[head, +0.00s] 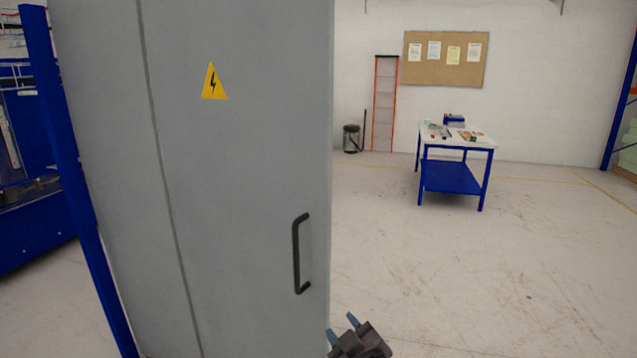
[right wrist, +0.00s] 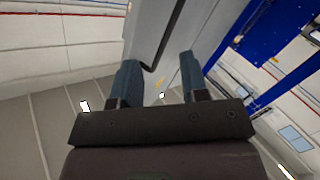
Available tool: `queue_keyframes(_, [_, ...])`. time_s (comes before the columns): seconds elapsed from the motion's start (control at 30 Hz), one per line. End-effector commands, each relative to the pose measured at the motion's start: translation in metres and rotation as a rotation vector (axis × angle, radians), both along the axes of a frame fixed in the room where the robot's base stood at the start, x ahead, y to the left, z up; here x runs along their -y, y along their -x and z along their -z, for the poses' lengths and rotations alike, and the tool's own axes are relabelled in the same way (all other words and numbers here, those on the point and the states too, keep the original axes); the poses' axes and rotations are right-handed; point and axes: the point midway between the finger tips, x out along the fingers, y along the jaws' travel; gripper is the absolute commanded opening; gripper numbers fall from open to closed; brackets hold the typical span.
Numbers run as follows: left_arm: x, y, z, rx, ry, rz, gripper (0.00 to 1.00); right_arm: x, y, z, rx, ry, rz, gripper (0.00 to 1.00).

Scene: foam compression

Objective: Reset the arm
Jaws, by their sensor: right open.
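My right gripper (head: 341,328) shows at the bottom of the head view, just right of the lower edge of a grey cabinet. Its two blue fingertips are apart with nothing between them. In the right wrist view the same gripper (right wrist: 160,82) is open and empty, with the grey cabinet (right wrist: 200,25) beyond the fingers. My left gripper is not in view.
The tall grey cabinet (head: 250,150) stands close in front, with a black handle (head: 297,255) and a yellow warning sign (head: 214,83). The floor at right is clear.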

Motion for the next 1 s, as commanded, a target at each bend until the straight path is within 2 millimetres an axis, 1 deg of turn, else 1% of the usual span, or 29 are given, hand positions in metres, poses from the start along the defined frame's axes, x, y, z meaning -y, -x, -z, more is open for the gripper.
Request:
queue_keyframes(0.03, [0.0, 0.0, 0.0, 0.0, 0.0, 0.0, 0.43, 0.019, 0.011, 0.015, -0.043, -0.078, 0.031, 0.41])
queue_keyframes(0.17, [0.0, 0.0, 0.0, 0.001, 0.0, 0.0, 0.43, 0.065, 0.038, 0.045, -0.129, -0.246, 0.111, 0.41])
queue_keyframes(0.2, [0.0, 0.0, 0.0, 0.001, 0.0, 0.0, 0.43, 0.079, 0.048, 0.055, -0.151, -0.286, 0.137, 0.41])
queue_keyframes(0.27, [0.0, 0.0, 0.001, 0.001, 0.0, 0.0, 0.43, 0.099, 0.064, 0.069, -0.183, -0.331, 0.177, 0.41])
queue_keyframes(0.3, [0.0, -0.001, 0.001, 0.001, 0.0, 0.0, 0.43, 0.113, 0.075, 0.08, -0.204, -0.353, 0.206, 0.41])
queue_keyframes(0.37, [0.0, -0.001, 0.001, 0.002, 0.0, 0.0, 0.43, 0.133, 0.093, 0.095, -0.232, -0.372, 0.247, 0.41])
queue_keyframes(0.4, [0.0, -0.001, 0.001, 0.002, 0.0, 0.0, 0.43, 0.146, 0.106, 0.105, -0.254, -0.381, 0.276, 0.41])
queue_keyframes(0.47, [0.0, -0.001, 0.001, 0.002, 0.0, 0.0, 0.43, 0.165, 0.127, 0.121, -0.289, -0.386, 0.321, 0.41])
queue_keyframes(0.5, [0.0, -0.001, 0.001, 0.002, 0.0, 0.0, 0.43, 0.176, 0.142, 0.132, -0.313, -0.386, 0.349, 0.41])
queue_keyframes(0.57, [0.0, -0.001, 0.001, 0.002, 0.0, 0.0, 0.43, 0.192, 0.164, 0.148, -0.348, -0.38, 0.392, 0.41])
queue_keyframes(0.6, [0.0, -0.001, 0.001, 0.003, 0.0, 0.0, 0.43, 0.202, 0.179, 0.158, -0.372, -0.372, 0.417, 0.41])
queue_keyframes(0.7, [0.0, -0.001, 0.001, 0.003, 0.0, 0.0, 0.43, 0.218, 0.213, 0.18, -0.429, -0.356, 0.467, 0.41])
queue_keyframes(0.8, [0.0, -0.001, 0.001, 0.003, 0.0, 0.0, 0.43, 0.224, 0.238, 0.195, -0.474, -0.346, 0.493, 0.41])
queue_keyframes(0.9, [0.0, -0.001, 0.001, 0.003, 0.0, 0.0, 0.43, 0.226, 0.253, 0.203, -0.499, -0.341, 0.506, 0.41])
queue_keyframes(1.0, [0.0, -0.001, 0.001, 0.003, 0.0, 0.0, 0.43, 0.227, 0.258, 0.206, -0.508, -0.339, 0.51, 0.41])
